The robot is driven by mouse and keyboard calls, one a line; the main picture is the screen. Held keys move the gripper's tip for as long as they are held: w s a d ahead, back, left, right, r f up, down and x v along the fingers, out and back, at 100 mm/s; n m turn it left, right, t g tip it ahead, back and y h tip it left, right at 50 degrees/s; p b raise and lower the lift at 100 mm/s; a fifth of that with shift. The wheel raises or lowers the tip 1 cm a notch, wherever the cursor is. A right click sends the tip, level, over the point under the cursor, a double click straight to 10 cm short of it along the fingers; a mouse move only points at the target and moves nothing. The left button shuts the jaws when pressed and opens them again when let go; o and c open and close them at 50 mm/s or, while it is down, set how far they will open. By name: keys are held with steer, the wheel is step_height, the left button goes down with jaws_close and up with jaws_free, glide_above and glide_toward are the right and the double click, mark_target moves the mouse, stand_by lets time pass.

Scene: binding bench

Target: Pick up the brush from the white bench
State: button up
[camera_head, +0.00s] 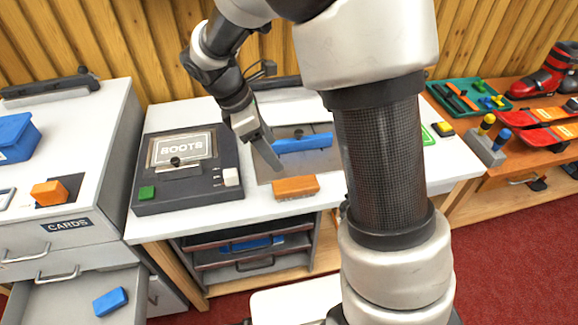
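The white bench (190,222) stands in the middle of the view. An orange-brown block (296,187) lies near its front edge; it may be the brush, but bristles are not clear. A long blue bar (303,144) lies farther back on a grey plate, and I cannot rule it out as the brush. My gripper (270,160) points down above the bench, left of the blue bar and behind the orange-brown block. It looks apart from the block. Its fingers are seen edge-on, so their opening is hidden. My arm covers the bench's right part.
A dark box marked BOOTS (190,165) stands left of my gripper. A grey cabinet (75,195) with an open drawer is at far left. A green tray (468,98) and red skis are on the wooden table at right. The bench's front strip is mostly clear.

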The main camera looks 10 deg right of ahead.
mark_target(295, 184)
steer(key=b+x, duration=0.2)
steer(key=x, duration=1.4)
steer(key=shift+f+b, duration=0.2)
steer(key=shift+b, duration=0.2)
steer(key=shift+f, duration=0.15)
steer(key=c, duration=1.2)
